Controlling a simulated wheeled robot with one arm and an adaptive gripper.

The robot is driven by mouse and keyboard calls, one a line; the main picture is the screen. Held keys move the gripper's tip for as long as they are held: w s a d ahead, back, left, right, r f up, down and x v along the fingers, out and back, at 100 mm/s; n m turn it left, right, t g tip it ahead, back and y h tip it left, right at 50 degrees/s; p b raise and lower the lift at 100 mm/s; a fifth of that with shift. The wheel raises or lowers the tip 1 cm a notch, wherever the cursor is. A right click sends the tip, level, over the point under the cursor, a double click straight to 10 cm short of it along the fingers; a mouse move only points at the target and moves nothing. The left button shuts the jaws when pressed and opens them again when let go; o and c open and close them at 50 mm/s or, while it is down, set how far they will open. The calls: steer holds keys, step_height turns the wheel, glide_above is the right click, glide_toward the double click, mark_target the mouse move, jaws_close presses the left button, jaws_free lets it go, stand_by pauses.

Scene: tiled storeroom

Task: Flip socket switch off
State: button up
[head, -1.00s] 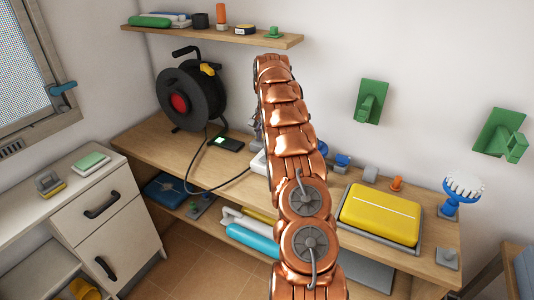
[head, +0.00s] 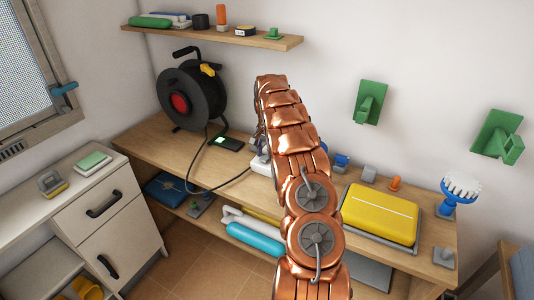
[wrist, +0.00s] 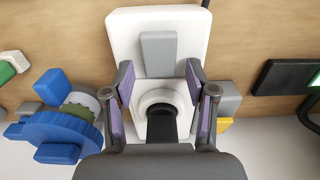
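The white socket block (wrist: 121,35) fills the upper middle of the wrist view, with a grey rectangular switch (wrist: 158,52) on its face. Below the switch is a round socket opening (wrist: 160,97) with a dark part in it, partly hidden by my gripper. My gripper (wrist: 160,76) is open, its purple-padded fingers on either side of the opening, tips near the switch's lower end.
On the bench (head: 160,148) stand a black cable reel (head: 205,97), a dark device with a lit screen (head: 228,143) and a yellow case (head: 378,214). A black cable (head: 190,173) runs near the block. A blue knobbed part (wrist: 60,128) lies close left of my gripper.

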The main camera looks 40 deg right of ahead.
jaws_close()
steer(key=shift+f+b, duration=0.15)
steer(key=shift+b, duration=0.5)
steer(key=shift+s+a+h+b, duration=0.1)
steer(key=shift+h+b, duration=0.7)
steer(key=shift+b, duration=0.35)
steer(key=h+b, duration=0.1)
steer(key=b, duration=0.1)
steer(key=t+b, duration=0.1)
steer(key=b, duration=0.1)
steer(key=shift+s+a+h, duration=0.1)
steer(key=shift+a+h, duration=0.15)
steer(key=shift+h, duration=0.15)
steer(key=b, duration=0.1)
steer(key=h+b, duration=0.1)
steer(key=shift+a+r+b, duration=0.15)
steer(key=shift+r+b, duration=0.1)
steer(key=shift+b, duration=0.15)
steer(key=shift+r, duration=0.1)
